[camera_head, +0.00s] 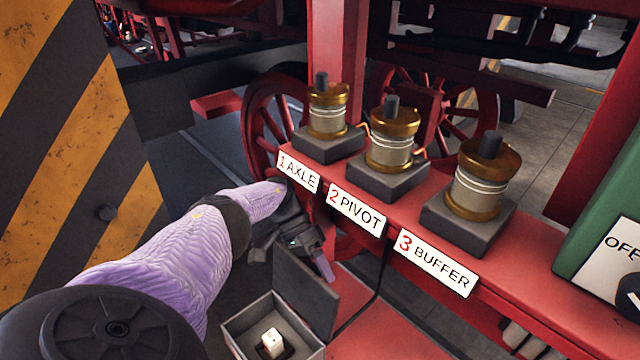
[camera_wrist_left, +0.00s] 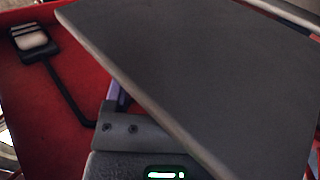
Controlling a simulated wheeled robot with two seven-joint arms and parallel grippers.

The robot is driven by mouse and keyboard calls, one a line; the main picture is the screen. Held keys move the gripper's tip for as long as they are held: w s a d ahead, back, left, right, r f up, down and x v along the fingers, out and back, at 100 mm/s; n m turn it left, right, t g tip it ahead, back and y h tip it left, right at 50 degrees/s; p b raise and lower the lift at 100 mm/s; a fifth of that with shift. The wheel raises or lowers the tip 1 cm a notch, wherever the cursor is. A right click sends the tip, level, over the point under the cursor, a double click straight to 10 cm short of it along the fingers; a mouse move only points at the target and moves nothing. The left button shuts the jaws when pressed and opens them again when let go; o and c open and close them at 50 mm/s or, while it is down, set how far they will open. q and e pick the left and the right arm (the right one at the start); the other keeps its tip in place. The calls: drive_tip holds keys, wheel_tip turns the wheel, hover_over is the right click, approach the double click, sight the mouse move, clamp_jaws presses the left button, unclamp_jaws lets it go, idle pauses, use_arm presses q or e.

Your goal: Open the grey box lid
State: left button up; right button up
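The grey box (camera_head: 236,336) sits on the red surface at the bottom of the head view. Its grey lid (camera_head: 308,298) stands raised, roughly upright, on the box's right far side. Inside the open box is a small white block (camera_head: 271,341) with a dark mark. My left gripper (camera_head: 322,262) is just beyond the lid's top edge, with a purple finger showing. In the left wrist view the lid (camera_wrist_left: 210,75) fills much of the picture and hides most of the fingers, so opening and contact are unclear. My right gripper is not in view.
Three brass-topped cylinders on grey bases stand along a red beam, above the labels AXLE (camera_head: 298,172), PIVOT (camera_head: 356,211) and BUFFER (camera_head: 436,263). A green cabinet (camera_head: 596,215) is at right. A striped panel (camera_head: 75,130) is at left. A black cable (camera_head: 376,290) runs beside the lid.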

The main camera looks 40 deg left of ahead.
use_arm(q)
drive_tip(key=shift+w+r, duration=0.1)
drive_tip(key=b+v, duration=0.5)
drive_tip(key=v, duration=0.2)
drive_tip(key=shift+a+r, duration=0.2)
